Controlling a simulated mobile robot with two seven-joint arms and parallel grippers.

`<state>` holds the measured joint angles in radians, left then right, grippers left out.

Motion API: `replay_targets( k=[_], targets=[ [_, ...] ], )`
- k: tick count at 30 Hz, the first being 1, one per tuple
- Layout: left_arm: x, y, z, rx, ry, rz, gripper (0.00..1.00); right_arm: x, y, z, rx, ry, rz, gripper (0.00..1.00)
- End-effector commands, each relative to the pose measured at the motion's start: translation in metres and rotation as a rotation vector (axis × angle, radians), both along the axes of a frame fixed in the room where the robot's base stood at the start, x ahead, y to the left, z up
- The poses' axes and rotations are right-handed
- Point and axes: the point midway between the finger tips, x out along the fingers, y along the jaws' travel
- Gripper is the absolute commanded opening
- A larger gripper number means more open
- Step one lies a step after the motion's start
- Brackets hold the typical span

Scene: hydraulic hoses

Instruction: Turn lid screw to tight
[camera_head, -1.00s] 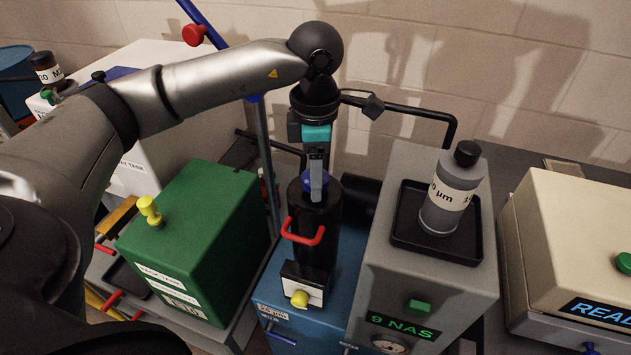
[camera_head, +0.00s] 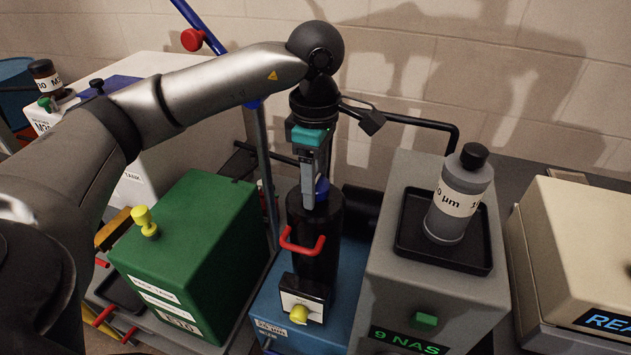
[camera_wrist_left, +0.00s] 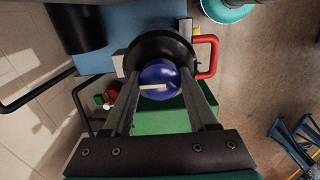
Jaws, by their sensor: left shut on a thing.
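The lid screw is a blue round knob (camera_head: 322,187) on top of a black cylindrical housing (camera_head: 316,222) with a red handle (camera_head: 302,244). In the left wrist view the knob (camera_wrist_left: 160,83) has a white bar mark across it. My left gripper (camera_head: 311,195) points down from above and is shut on the knob, with one finger on each side of it. In the head view the fingers hide part of the knob. I cannot tell from the frames how tight the screw is. My right gripper is not in view.
A green tank (camera_head: 190,252) stands left of the housing, with a yellow knob (camera_head: 145,220) on top. A grey unit (camera_head: 385,290) with a bottle (camera_head: 460,195) in a black tray (camera_head: 410,245) stands close on the right. A black pipe (camera_head: 430,122) runs behind.

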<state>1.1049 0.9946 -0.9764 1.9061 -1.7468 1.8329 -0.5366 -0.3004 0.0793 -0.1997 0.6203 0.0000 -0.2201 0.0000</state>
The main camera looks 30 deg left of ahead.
Motion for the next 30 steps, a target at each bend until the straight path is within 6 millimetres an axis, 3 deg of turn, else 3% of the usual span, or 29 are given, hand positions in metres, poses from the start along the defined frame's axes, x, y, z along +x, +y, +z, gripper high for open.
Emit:
replay_targets(
  k=[5,6,14,23,26,30],
  targets=[
    [0.001,0.000,0.001,0.000,-0.003,-0.003,0.03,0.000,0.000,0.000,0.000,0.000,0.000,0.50],
    [0.001,0.000,0.001,0.000,-0.003,-0.003,0.59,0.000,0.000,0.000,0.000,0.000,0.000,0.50],
    [0.000,0.000,0.001,-0.001,-0.002,-0.001,0.89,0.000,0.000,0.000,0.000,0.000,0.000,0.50],
    [0.000,0.000,0.002,-0.001,-0.002,0.000,0.89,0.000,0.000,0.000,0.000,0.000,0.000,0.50],
    [0.001,-0.001,0.011,-0.001,-0.003,0.000,0.89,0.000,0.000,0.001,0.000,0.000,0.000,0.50],
    [0.002,0.000,0.038,-0.001,-0.007,0.001,0.89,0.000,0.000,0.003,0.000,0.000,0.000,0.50]
  ],
)
